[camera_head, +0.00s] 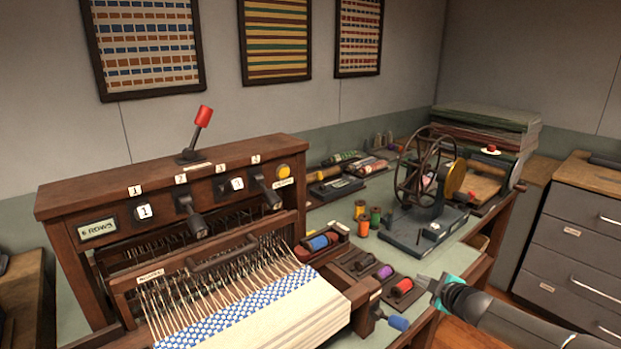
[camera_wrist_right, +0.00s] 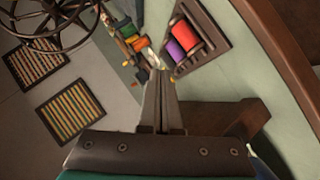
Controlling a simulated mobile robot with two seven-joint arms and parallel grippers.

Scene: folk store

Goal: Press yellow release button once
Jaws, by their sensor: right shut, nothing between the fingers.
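The yellow button (camera_head: 283,171) is a small round knob at the right end of the wooden loom's front panel (camera_head: 110,205). A small label sits just below it. My right gripper (camera_head: 424,281) comes in from the lower right, at the right of the loom and well apart from the button. In the right wrist view my gripper's fingers (camera_wrist_right: 161,95) are together with nothing between them. I cannot make out the yellow button for sure in the right wrist view. My left gripper does not show.
Black levers (camera_head: 190,215) stick out of the panel, and a red-handled lever (camera_head: 202,122) stands on top. Spool trays (camera_head: 385,285) lie between the loom and my right gripper. A blue-handled crank (camera_head: 395,322) juts out near it. A spoked wheel device (camera_head: 425,190) stands behind.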

